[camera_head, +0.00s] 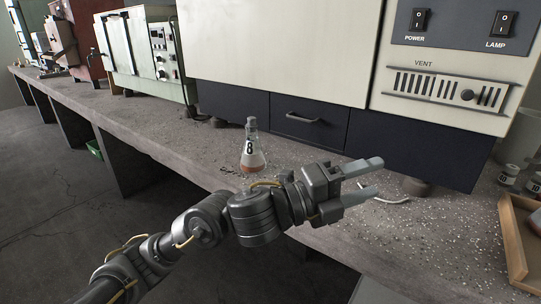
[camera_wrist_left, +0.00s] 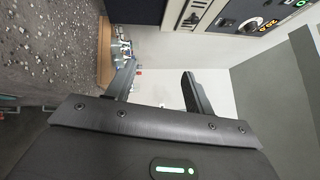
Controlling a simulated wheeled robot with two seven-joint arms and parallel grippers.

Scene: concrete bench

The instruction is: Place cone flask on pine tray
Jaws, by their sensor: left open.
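The cone flask (camera_head: 252,152) is clear glass with a stopper, a black 8 on its label and orange-brown liquid. It stands upright on the concrete bench, just beyond my left forearm in the head view. My left gripper (camera_head: 376,178) is open and empty, its fingers pointing right, to the right of the flask and apart from it. The gripper (camera_wrist_left: 158,85) also shows in the left wrist view, with nothing between its fingers. The pine tray (camera_head: 513,238) is at the right edge of the head view, partly cut off. My right gripper is not in view.
A large cabinet (camera_head: 285,45) with dark drawers lines the back of the bench. Small jars (camera_head: 508,176) stand behind the tray, and a dark red item (camera_head: 536,232) is in it. A thin pale curved piece (camera_head: 392,200) lies near my gripper. The bench before the tray is clear.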

